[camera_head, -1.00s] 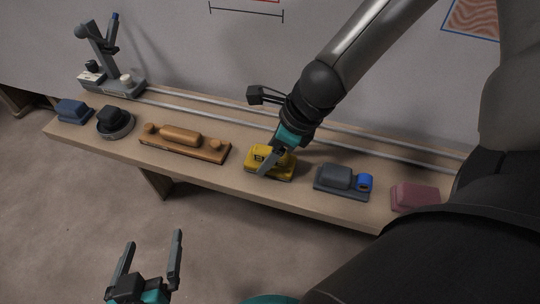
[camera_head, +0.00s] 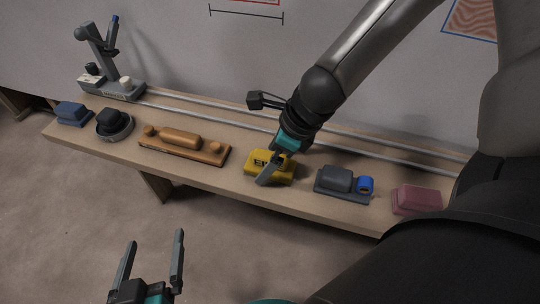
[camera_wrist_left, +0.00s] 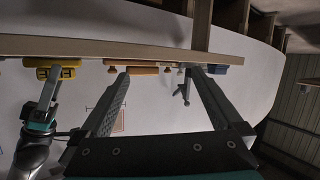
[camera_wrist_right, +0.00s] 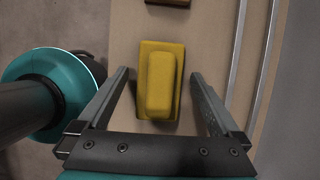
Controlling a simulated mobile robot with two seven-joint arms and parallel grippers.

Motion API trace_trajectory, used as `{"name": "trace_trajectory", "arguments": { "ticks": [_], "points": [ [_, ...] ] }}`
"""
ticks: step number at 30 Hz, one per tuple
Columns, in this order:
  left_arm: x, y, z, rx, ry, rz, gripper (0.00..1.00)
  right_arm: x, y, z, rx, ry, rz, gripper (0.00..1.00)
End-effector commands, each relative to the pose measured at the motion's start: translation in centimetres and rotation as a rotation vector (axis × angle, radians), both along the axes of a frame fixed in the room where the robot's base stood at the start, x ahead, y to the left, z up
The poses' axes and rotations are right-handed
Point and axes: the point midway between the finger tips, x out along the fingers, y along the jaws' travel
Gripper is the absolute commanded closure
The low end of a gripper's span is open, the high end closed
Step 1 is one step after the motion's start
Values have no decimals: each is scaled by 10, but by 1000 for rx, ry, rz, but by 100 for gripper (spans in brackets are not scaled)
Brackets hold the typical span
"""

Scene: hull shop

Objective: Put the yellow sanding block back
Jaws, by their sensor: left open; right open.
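The yellow sanding block (camera_head: 284,171) lies on the wooden shelf (camera_head: 105,142), between the long orange-brown block and the grey-and-blue tool. My right gripper (camera_head: 272,172) is open just above and beside it in the head view. In the right wrist view the yellow block (camera_wrist_right: 159,80) lies flat beyond and between the open fingers (camera_wrist_right: 165,85), clear of both. My left gripper (camera_head: 152,250) is open and empty, low in front of the shelf. In the left wrist view the yellow block (camera_wrist_left: 52,62) shows at the upper left, by my right gripper.
On the shelf stand a blue block (camera_head: 73,112), a round black sander (camera_head: 114,123), the orange-brown block (camera_head: 182,145), the grey-and-blue tool (camera_head: 340,181) and a pink block (camera_head: 416,199). A grey stand (camera_head: 112,86) is at the far left. Two rails (camera_head: 220,120) run along the back.

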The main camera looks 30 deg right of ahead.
Motion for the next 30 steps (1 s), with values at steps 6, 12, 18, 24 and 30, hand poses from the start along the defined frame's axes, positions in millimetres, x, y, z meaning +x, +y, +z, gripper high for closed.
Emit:
{"name": "trace_trajectory", "arguments": {
  "ticks": [6,12,18,24,30],
  "points": [
    [1,2,0,11,15,1,0,0,0,2,0,0,-1,0],
    [1,9,-3,55,90,3,0,-2,-2,10,0,0,0,0],
    [-2,22,-8,117,197,11,0,-5,-5,21,0,0,1,0],
    [-8,36,-11,175,304,23,0,-9,-7,32,0,0,0,0],
    [-17,51,-12,228,414,38,0,-12,-10,42,-1,-1,1,0]
  ]
}}
